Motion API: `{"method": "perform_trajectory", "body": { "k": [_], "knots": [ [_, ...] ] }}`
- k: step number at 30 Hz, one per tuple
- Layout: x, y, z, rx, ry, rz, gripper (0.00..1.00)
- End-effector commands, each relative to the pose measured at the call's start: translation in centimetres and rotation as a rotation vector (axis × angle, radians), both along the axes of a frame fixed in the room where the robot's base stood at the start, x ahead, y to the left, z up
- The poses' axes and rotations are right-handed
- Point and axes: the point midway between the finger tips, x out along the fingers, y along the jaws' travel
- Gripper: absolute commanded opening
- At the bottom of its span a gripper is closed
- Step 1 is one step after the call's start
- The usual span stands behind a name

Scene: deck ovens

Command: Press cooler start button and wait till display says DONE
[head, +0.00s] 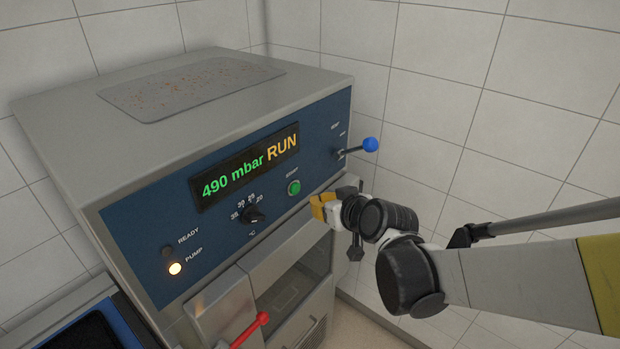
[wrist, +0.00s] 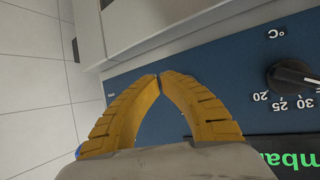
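The cooler's blue panel (head: 150,240) carries a display (head: 245,167) reading "490 mbar" in green and "RUN" in amber. The green start button (head: 294,188) is on the panel below the display's right end. The pump lamp (head: 175,268) glows; the ready lamp (head: 167,250) is dark. My gripper (head: 319,207) is just right of and below the button in the head view, seemingly apart from it. In the wrist view its yellow fingers (wrist: 160,77) meet at the tips, with nothing visible between them. The button is not visible in the wrist view.
A black temperature dial (head: 253,216) sits left of the button. A lever with a blue knob (head: 370,144) sticks out at the panel's right end. A red-ended handle (head: 262,318) juts out below the panel. The tiled wall (head: 440,110) is close on the right.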

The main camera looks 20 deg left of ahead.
Motion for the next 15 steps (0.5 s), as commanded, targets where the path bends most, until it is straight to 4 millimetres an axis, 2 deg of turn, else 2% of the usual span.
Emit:
{"method": "perform_trajectory", "body": {
  "k": [6, 15],
  "knots": [
    [-0.7, -1.7, 0.0, 0.001, 0.000, -0.001, 0.00],
    [-0.8, -1.9, 0.0, 0.001, 0.000, -0.001, 0.00]
  ]
}}
